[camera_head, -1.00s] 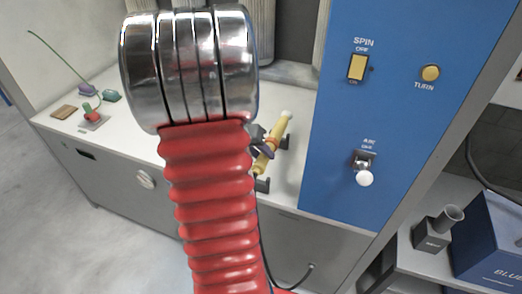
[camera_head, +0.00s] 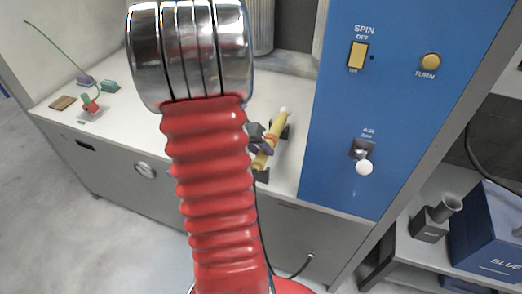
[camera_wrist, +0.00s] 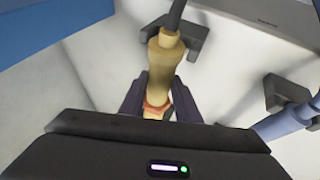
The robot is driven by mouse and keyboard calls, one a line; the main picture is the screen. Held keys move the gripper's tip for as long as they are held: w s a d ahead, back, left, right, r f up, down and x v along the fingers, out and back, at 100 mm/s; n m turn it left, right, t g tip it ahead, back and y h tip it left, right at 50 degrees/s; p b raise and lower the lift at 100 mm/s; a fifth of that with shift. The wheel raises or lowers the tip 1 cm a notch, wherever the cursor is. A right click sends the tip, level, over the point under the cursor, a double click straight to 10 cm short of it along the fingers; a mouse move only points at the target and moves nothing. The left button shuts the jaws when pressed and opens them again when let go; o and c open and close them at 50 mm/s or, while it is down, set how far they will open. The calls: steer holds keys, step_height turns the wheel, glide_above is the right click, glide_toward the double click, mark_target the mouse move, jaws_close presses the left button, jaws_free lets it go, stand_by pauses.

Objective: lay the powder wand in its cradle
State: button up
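The powder wand (camera_head: 270,145) is a yellow rod with an orange band, over the white worktop just left of the blue panel. My gripper (camera_head: 262,138) is closed around it near the band. In the wrist view, the wand (camera_wrist: 164,62) lies between the two dark fingers of my gripper (camera_wrist: 159,108). Dark cradle brackets show close to the wand: one at its near end (camera_head: 262,176), and one by its far end in the wrist view (camera_wrist: 190,40). I cannot tell whether the wand touches them. My red ribbed arm hides part of the worktop.
The blue panel (camera_head: 410,120) with switches stands close on the right. Another dark bracket (camera_wrist: 285,93) shows beside a blue object (camera_wrist: 288,121) in the wrist view. Small red and green items (camera_head: 92,103) lie far left. A blue box (camera_head: 490,230) stands lower right.

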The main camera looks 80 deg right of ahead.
steer(key=o, duration=0.5)
steer(key=v, duration=1.3)
steer(key=shift+r, duration=0.3)
steer(key=shift+w+a, duration=0.15)
stand_by(0.7)
